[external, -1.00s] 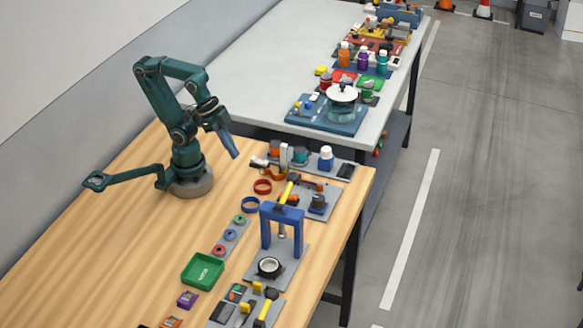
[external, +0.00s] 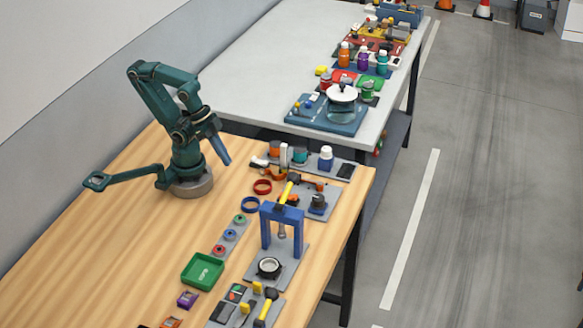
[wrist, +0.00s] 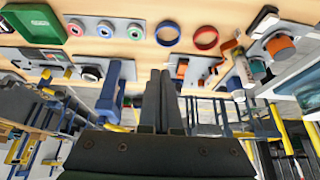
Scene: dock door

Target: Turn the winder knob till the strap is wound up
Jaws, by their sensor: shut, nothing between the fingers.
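A dark knob on a blue block (external: 318,203) stands on a grey board (external: 330,190) near the right edge of the wooden table. It looks like the winder, but it is too small to be sure. Orange parts (external: 308,180) lie on the same board; I cannot tell whether one is the strap. The board's orange parts also show in the wrist view (wrist: 182,69). My gripper (external: 227,162) is shut and empty, raised above the table to the left of that board. Its two closed fingers (wrist: 160,74) show in the wrist view, apart from everything.
A blue press frame (external: 282,212) with a yellow handle stands in front of the board. A red ring (external: 262,187) and a blue ring (external: 250,204) lie left of the board. A green tray (external: 203,271) is nearer the front. The table's left part is clear.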

